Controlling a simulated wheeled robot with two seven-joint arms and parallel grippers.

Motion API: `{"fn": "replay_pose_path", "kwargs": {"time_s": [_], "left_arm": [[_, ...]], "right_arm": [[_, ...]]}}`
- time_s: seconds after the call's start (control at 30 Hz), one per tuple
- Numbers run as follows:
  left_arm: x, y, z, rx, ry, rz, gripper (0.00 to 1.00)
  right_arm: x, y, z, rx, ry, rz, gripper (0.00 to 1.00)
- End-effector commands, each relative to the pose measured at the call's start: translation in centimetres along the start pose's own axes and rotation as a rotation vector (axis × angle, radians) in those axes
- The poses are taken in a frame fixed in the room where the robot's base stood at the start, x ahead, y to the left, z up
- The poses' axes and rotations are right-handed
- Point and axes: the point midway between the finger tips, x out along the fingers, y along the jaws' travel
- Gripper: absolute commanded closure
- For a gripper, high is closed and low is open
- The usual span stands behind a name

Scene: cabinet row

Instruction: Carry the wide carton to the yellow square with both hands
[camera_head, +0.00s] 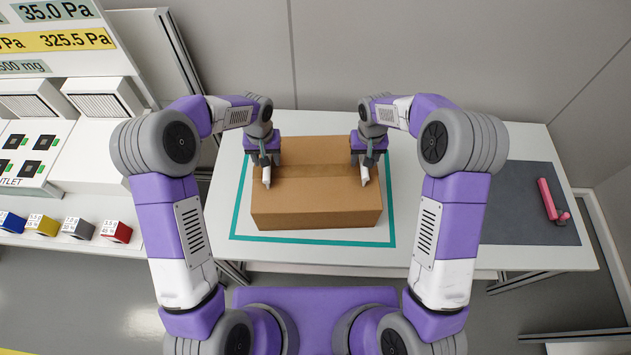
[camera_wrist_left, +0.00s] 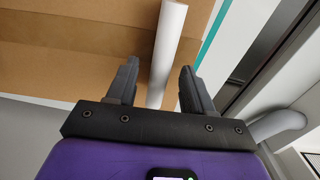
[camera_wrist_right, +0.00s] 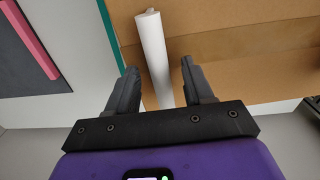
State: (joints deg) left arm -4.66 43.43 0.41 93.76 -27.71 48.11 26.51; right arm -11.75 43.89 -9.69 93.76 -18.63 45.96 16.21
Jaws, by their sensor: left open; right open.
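The wide brown carton (camera_head: 316,205) lies on the white table inside a teal square outline (camera_head: 234,220). A white bar stands at its left side (camera_head: 266,176) and another at its right side (camera_head: 364,176). My left gripper (camera_head: 264,160) is open at the left bar, which shows between its fingers in the left wrist view (camera_wrist_left: 170,40). My right gripper (camera_head: 367,160) is open at the right bar, which shows between its fingers in the right wrist view (camera_wrist_right: 152,45). Whether any finger touches a bar I cannot tell.
A dark grey mat (camera_head: 535,210) with a pink object (camera_head: 548,200) lies on the table's right part. A bench (camera_head: 60,195) on the left holds several small coloured blocks. A grey wall (camera_head: 400,50) stands behind the table.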

Motion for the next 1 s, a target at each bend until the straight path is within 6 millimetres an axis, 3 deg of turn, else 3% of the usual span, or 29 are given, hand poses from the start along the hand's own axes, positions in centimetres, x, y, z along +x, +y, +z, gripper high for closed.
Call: {"fn": "replay_pose_path", "kwargs": {"time_s": [0.23,0.6,0.93,1.0], "left_arm": [[2.8,0.0,0.0,-0.001,-0.001,0.0,0.48],[3.3,0.0,0.0,0.0,0.0,0.0,0.48],[3.3,0.0,0.0,0.0,0.0,0.0,0.99],[3.3,0.0,0.0,0.0,0.0,0.0,1.0]], "right_arm": [[2.9,0.0,0.0,0.0,-0.002,0.001,0.48],[3.3,0.0,0.0,-0.001,0.0,0.0,0.48],[3.3,0.0,0.0,-0.001,0.0,0.0,0.99],[3.3,0.0,0.0,-0.001,0.0,0.0,1.0]]}}
